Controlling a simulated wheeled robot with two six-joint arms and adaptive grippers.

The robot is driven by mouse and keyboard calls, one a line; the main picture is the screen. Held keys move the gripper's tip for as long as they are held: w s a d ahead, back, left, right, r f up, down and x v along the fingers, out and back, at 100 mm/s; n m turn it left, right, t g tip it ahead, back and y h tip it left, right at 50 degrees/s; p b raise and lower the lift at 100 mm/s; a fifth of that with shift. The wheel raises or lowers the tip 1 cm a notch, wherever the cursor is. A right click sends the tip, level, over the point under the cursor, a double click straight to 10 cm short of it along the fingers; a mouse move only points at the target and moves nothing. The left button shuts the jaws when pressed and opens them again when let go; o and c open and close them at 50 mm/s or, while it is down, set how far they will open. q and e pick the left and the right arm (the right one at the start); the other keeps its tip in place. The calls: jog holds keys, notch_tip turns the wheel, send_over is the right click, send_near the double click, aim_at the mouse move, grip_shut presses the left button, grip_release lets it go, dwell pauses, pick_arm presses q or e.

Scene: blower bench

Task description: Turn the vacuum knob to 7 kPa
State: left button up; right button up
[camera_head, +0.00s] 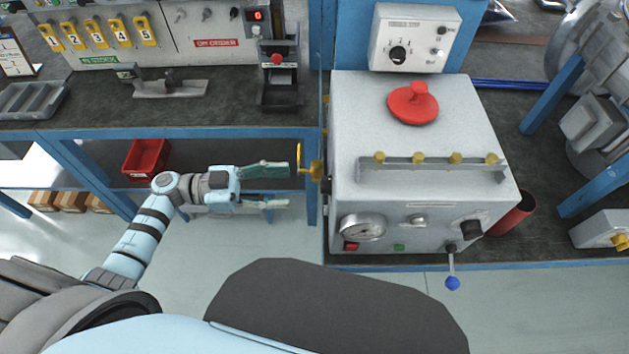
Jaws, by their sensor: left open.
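The grey blower box (345,120) stands on the right bench. Its front face carries a round dial gauge (362,227), whose reading is too small to tell, and a black knob (471,228) near the right corner. Another black knob (398,54) sits on the white control box behind; I cannot tell from labels which one is the vacuum knob. My left gripper (288,186) is open and empty, left of the blower box, fingers pointing right. Its upper finger is close to a yellow valve handle (317,171) on the box's left side; contact is unclear. My right gripper is out of view.
A lever with a blue ball (452,283) hangs from the box front, just left of the front knob. A red lid (413,103) and a bar with yellow knobs (430,170) are on top. A red bin (146,159) sits left. Floor in front is clear.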

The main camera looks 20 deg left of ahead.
aim_at(326, 185)
pick_arm(q)
jog(key=x, duration=0.7)
jog(key=shift+w+d, duration=0.2)
jog(key=shift+d, duration=0.15)
jog(key=c, duration=1.1)
jog(key=shift+c, duration=0.2)
